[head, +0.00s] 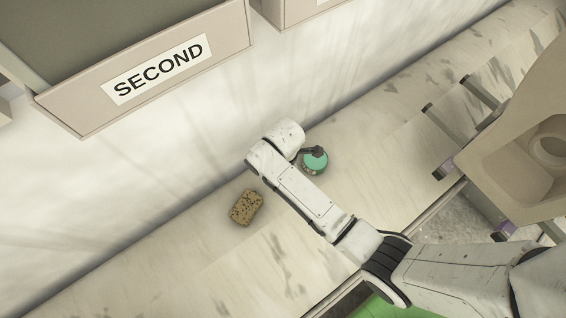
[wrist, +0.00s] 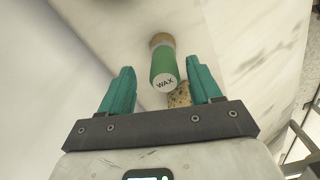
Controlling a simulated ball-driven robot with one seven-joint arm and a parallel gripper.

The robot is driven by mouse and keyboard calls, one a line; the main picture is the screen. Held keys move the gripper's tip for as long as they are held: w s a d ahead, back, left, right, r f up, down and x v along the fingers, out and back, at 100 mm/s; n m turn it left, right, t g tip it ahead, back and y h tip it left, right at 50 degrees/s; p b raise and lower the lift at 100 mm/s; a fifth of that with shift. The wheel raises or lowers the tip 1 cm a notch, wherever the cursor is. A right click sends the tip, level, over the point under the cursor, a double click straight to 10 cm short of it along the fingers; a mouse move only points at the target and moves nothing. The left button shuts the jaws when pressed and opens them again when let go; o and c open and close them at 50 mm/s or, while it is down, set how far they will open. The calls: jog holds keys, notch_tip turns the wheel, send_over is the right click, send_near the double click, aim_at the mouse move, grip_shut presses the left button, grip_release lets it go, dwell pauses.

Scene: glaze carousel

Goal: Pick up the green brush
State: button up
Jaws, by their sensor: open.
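In the wrist view a green cylinder (wrist: 163,66) with a tan-brown far end and a white near end lettered WAX fits the green brush best, though I see no clear bristles. My gripper (wrist: 158,72) is open, with one teal finger on each side of the cylinder in the picture. Gaps show on both sides, so neither finger appears to touch it. I cannot tell how deep it lies between the fingers. In the head view a round teal-green shape (head: 314,161) shows beside my arm's end; I cannot tell what it is. My fingers are not clear there.
A bin labelled SECOND (head: 158,68) is at upper left. A beige structure (head: 525,135) stands at right.

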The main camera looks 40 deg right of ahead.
jog(key=f, duration=0.1)
jog(key=f+b, duration=0.1)
jog(key=f, duration=0.3)
jog(key=shift+s+a+f+b, duration=0.15)
jog(key=shift+a+b, duration=0.1)
jog(key=shift+b, duration=0.1)
jog(key=c, duration=1.2)
